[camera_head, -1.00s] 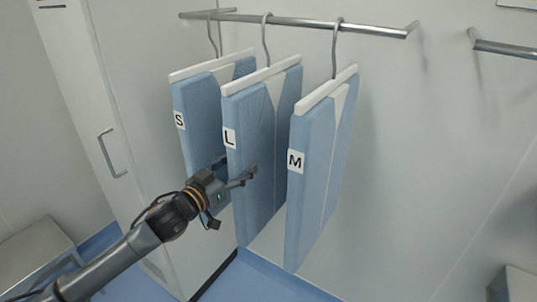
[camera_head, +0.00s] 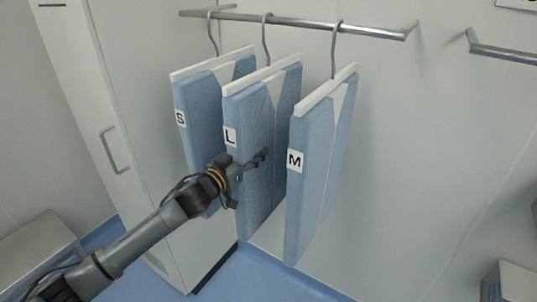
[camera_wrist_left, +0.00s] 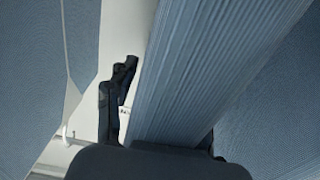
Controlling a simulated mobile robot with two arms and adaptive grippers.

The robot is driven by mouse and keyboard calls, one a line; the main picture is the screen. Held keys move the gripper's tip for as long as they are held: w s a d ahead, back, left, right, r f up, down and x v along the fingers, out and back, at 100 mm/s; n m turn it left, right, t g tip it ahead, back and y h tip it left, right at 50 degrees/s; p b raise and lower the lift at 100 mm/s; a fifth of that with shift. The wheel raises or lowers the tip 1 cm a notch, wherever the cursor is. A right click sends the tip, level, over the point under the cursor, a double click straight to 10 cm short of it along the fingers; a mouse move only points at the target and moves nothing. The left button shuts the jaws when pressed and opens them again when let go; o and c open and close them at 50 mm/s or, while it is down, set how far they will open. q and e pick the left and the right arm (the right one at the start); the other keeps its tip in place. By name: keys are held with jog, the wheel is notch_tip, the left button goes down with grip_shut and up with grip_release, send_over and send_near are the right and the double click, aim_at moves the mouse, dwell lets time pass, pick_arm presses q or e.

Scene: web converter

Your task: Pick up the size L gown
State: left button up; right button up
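The size L gown (camera_head: 255,150) is a blue folded slab with a white top bar and an "L" tag, hanging between the S and M gowns. In the left wrist view its ribbed edge (camera_wrist_left: 200,80) rises between my fingers. My left gripper (camera_head: 258,163) is at the L gown's front edge, below the tag. In the wrist view one finger (camera_wrist_left: 118,95) stands left of the edge with a narrow gap; the other is mostly hidden behind the gown. The gripper looks open around the edge. My right gripper is not in view.
The S gown (camera_head: 200,120) hangs close on the left and the M gown (camera_head: 318,170) on the right, with narrow gaps. All hang from a metal rail (camera_head: 300,21). A white cabinet (camera_head: 130,110) stands at left.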

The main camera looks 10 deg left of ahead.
pick_arm(q)
grip_shut()
jog(key=shift+r, duration=0.15)
